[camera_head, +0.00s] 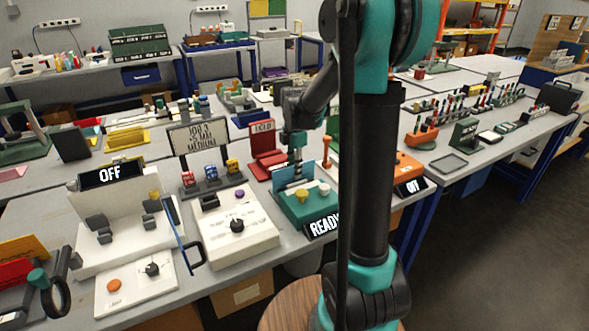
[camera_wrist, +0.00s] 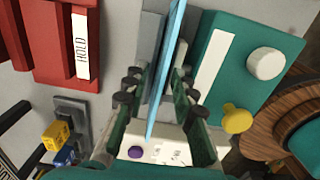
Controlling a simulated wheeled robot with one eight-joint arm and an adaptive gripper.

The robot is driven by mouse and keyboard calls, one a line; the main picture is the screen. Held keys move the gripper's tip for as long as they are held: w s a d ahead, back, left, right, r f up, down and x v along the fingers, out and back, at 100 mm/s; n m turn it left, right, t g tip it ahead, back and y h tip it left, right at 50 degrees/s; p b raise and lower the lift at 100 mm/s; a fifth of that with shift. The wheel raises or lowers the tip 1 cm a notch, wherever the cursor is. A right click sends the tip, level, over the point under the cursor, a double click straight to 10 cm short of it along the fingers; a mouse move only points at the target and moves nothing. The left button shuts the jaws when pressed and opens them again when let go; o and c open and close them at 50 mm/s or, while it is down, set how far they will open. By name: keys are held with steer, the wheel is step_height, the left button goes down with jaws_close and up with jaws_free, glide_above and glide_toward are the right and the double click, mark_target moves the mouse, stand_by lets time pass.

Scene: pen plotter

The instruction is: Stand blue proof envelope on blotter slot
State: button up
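The blue proof envelope (camera_wrist: 168,75) is a thin light-blue panel seen nearly edge-on in the wrist view. It stands upright beside a teal box (camera_wrist: 235,65), next to a grey piece (camera_wrist: 150,35); I cannot tell whether that is the blotter slot. In the head view the envelope (camera_head: 290,176) shows below my gripper (camera_head: 297,158), at the back of the teal box with the READY sign. My gripper (camera_wrist: 160,90) has a dark green finger on each side of the envelope. A gap shows between the left finger and the envelope, so the fingers look open around it.
The teal box carries a white knob (camera_wrist: 265,63) and a yellow knob (camera_wrist: 237,118). A red HOLD stand (camera_wrist: 80,45) is to the left. A cream box (camera_head: 237,229) with a purple knob and a white OFF device (camera_head: 110,235) stand left of the teal box.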

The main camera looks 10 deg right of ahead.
step_height(320, 180, up, 12)
stand_by(0.6)
